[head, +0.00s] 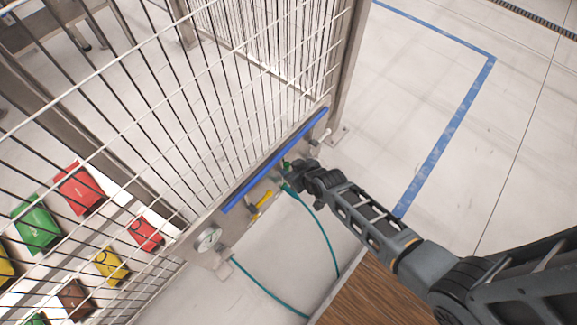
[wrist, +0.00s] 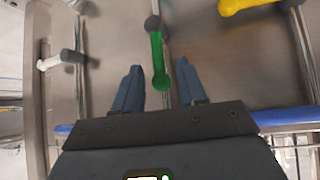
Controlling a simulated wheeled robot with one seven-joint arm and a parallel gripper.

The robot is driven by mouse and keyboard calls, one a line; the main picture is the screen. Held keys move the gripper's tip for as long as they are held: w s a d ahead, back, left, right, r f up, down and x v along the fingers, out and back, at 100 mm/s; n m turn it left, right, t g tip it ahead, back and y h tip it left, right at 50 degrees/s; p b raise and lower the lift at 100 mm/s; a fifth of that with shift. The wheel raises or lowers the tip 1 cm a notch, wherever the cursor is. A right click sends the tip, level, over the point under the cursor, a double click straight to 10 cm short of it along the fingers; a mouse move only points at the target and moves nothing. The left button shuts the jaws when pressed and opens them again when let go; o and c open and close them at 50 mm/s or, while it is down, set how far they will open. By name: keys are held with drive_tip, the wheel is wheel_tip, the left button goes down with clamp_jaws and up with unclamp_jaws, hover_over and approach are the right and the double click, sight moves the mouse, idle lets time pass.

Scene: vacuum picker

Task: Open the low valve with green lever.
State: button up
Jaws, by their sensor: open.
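The green lever (wrist: 157,62) hangs from a dark pivot on a grey metal panel (wrist: 205,50) in the wrist view. My gripper (wrist: 160,66) is open, with one blue-grey finger on each side of the lever. The lever's rounded end lies between the fingers, with a gap visible on both sides; contact is not visible. In the head view my gripper (head: 293,177) is at the low panel, and only a small part of the green lever (head: 286,166) shows beside it. The valve body behind the lever is mostly hidden.
A yellow lever (head: 263,202) and a pressure gauge (head: 208,238) are left of my gripper. A white handle (head: 325,135) is to the right. A blue bar (head: 275,160) runs above the valves. Teal hoses (head: 325,240) hang below. Wire fencing (head: 225,80) stands behind.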

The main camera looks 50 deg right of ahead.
drive_tip(key=shift+p+v, duration=0.65)
drive_tip(key=shift+v, duration=2.05)
drive_tip(key=s+a+r+n+t, duration=0.15)
drive_tip(key=s+a+r, duration=0.25)
drive_tip(key=s+r, duration=0.65)
drive_tip(key=s+a+r+t, duration=0.3)
drive_tip(key=s+a+r, duration=0.2)
drive_tip(key=s+r, duration=0.5)
wheel_tip(320, 180, up, 30)
drive_tip(key=s+a+t+y+p, duration=0.1)
drive_tip(key=s+a+p, duration=0.1)
drive_tip(key=p, duration=1.1)
drive_tip(key=shift+s+n+y, duration=0.35)
drive_tip(key=shift+s+y, duration=0.05)
drive_tip(key=shift+s, duration=0.1)
drive_tip(key=shift+a+r+t, duration=0.1)
drive_tip(key=shift+t, duration=0.15)
